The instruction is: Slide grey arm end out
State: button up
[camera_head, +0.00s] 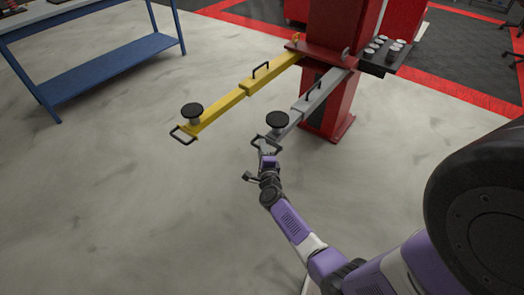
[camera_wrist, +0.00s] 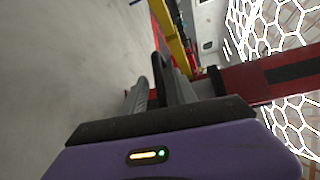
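The grey arm (camera_head: 318,92) reaches from the red column toward the lower left. A round black pad (camera_head: 277,120) stands near its outer end, and a dark loop handle (camera_head: 262,141) is at its tip. My gripper (camera_head: 267,154) is right at this handle, on the near side of the arm end; I cannot tell if it touches. In the wrist view, dark and grey bars (camera_wrist: 160,85) rise just beyond my purple gripper body.
A parallel yellow arm (camera_head: 235,95) with its own pad and end handle lies to the left. The red column (camera_head: 325,105) stands behind, with a dark tray of small pads (camera_head: 385,55) beside it. A blue bench (camera_head: 110,65) is at upper left. The floor in front is clear.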

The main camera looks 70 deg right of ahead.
jog(key=shift+d, duration=0.1)
grip_shut()
dwell(1.4)
